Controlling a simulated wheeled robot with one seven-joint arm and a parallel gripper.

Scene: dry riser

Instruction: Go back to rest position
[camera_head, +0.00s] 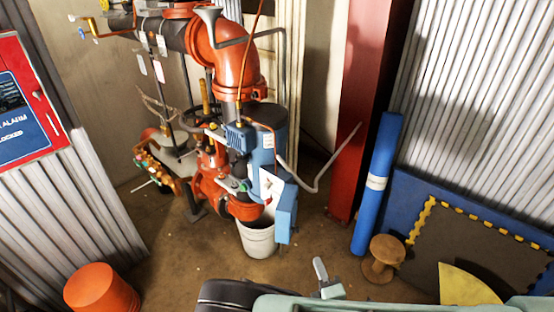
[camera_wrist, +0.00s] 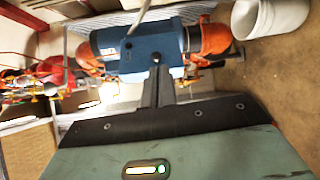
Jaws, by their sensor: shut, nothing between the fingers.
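My gripper (camera_wrist: 156,62) shows in the wrist view as dark fingers closed together, with nothing held between them. Its fingertips appear in front of the blue cylindrical body (camera_wrist: 135,48) of the riser assembly, apparently with a gap, though the distance is hard to judge. In the head view, grey-green parts of my arm run along the bottom edge. I cannot clearly make out the fingers there.
Orange and blue riser pipework (camera_head: 235,150) stands in the centre, with a white bucket (camera_head: 258,240) below. A red column (camera_head: 362,110), a blue roll (camera_head: 377,185) and a wooden spool (camera_head: 383,258) are right. An orange bucket (camera_head: 100,288) is left. Some floor between is clear.

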